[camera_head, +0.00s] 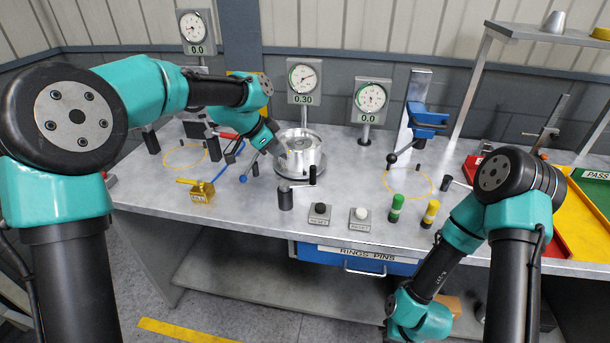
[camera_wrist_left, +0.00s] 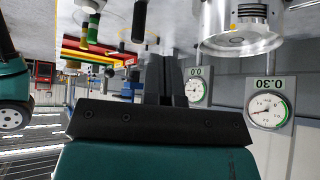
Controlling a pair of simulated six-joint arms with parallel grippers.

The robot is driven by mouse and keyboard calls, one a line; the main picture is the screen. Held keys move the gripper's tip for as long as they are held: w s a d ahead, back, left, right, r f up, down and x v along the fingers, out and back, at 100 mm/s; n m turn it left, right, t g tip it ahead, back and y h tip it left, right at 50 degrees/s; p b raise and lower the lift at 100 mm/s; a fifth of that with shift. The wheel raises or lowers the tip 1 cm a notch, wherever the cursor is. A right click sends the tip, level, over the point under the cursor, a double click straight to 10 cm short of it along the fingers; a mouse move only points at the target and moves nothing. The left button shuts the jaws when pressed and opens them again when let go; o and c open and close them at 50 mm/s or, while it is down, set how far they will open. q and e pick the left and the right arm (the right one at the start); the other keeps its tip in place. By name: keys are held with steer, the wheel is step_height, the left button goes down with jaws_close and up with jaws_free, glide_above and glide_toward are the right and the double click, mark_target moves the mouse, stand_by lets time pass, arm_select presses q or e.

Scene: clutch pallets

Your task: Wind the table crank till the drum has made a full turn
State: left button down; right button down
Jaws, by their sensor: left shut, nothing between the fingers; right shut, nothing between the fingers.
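The silver drum (camera_head: 300,152) stands on a round base at the middle of the table. It also shows upside down at the top right of the left wrist view (camera_wrist_left: 240,35).
The dial behind the drum (camera_head: 303,77) reads 0.30. Two other dials read 0.0. A black button (camera_head: 320,209) and a white button (camera_head: 360,214) stand right of the crank.

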arm_select(q)
steer(key=s+d+m, duration=0.2)
steer(key=s+m, duration=0.5)
steer(key=s, duration=0.1)
steer(key=shift+s+f+t, duration=0.2)
steer(key=shift+s+t, duration=0.2)
steer(key=w+d+f, duration=0.6)
steer(key=w+f, duration=0.1)
steer(key=f, duration=0.1)
steer(key=shift+d, duration=0.2)
